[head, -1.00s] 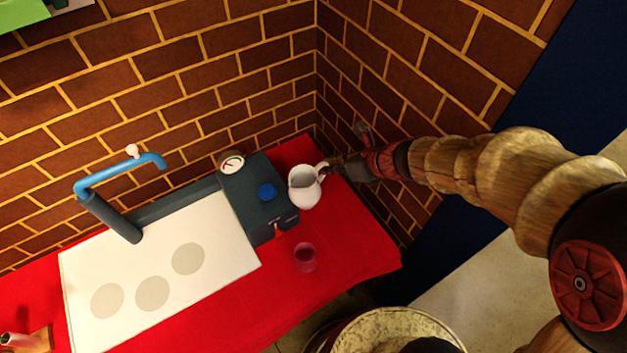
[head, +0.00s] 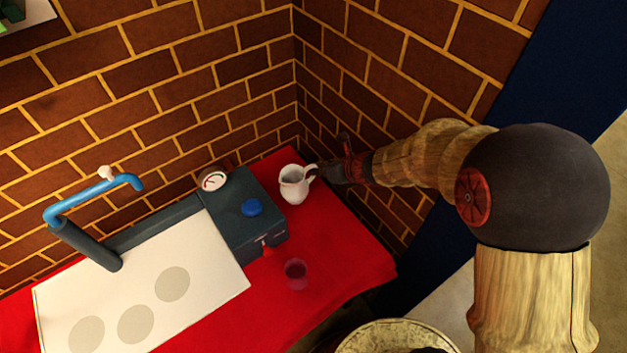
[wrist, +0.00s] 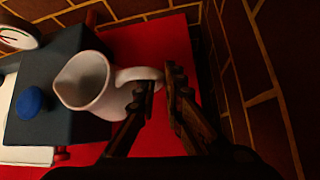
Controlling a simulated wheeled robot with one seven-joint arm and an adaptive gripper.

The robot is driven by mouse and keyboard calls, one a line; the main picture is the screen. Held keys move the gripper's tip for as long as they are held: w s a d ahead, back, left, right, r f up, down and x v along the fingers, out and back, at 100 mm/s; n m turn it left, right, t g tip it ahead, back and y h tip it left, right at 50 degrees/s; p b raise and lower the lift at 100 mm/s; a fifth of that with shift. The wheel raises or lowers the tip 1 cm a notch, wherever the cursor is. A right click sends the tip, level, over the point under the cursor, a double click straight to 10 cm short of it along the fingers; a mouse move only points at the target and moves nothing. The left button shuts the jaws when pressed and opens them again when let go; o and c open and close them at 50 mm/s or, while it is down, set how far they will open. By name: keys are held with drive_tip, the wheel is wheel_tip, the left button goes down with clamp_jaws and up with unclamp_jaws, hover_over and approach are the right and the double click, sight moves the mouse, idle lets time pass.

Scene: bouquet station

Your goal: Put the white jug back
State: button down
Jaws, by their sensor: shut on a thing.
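The white jug (head: 293,186) is upright at the back right of the red-covered table, beside the dark box with the blue knob. Its handle points right, toward my gripper (head: 322,172). In the wrist view the jug (wrist: 85,82) is left of my gripper (wrist: 161,82), with its spout to the left. My gripper is shut on the jug's handle, one finger on each side. Whether the jug's base touches the table cannot be told.
The dark box (head: 240,225) has a gauge (head: 214,180) and a blue knob (head: 252,207). A white board (head: 140,290) with grey circles lies left, by a blue tap (head: 90,196). A dark red glass (head: 295,273) stands in front. Brick walls close the back and right.

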drive_tip(key=w+f+b, duration=0.1)
drive_tip(key=f, duration=0.1)
drive_tip(key=w+f+b, duration=0.1)
drive_tip(key=f, duration=0.2)
drive_tip(key=w+a+f+b, duration=0.1)
drive_tip(key=f, duration=0.1)
drive_tip(key=shift+w+f+b, duration=0.3)
drive_tip(key=shift+f+b, duration=0.05)
drive_tip(key=c, duration=1.9)
unclamp_jaws()
drive_tip(key=shift+s, duration=0.1)
drive_tip(key=p+v, duration=0.4)
drive_tip(key=v, duration=0.8)
drive_tip(key=shift+p, duration=0.35)
